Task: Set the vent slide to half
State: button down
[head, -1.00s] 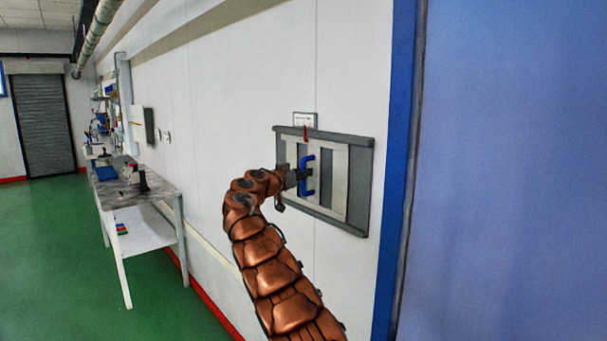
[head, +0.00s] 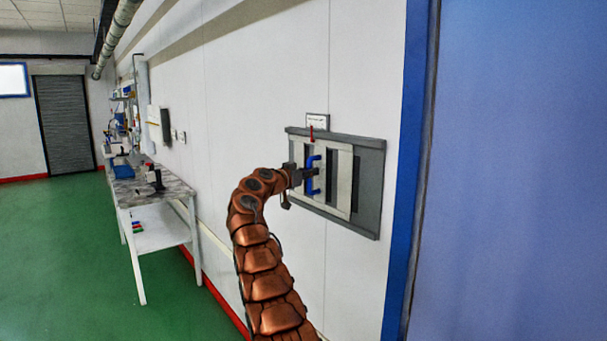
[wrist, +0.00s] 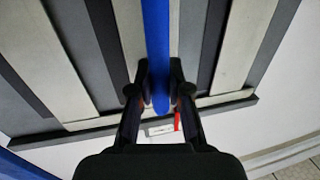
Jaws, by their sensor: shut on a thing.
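The vent is a grey framed panel (head: 370,190) on the white wall. Its pale slide plate (head: 344,185) has upright slots and a blue bar handle (head: 314,176). My gripper (head: 309,175) is shut on the handle, and in the wrist view its fingers (wrist: 160,88) press both sides of the blue bar (wrist: 157,40). A red pointer (head: 311,134) at the slide's top stands below the left part of a small white label (head: 317,121). The label's marks are too small to read. A dark gap (head: 331,172) shows right of the handle, with bare grey panel beyond the plate's right edge.
A blue door frame (head: 408,170) and a wide blue surface (head: 520,170) stand close on the right. A workbench (head: 160,193) with equipment stands along the wall at left. The green floor (head: 60,260) at left is clear.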

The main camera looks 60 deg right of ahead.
jog(key=shift+r, duration=0.2)
jog(key=c, duration=1.4)
grip_release()
jog(key=shift+s, duration=0.1)
jog(key=o, duration=0.3)
jog(key=shift+f, duration=0.2)
jog(key=shift+a, duration=0.1)
jog(key=w+a, duration=0.2)
jog(key=a, duration=0.9)
jog(key=shift+a, duration=0.35)
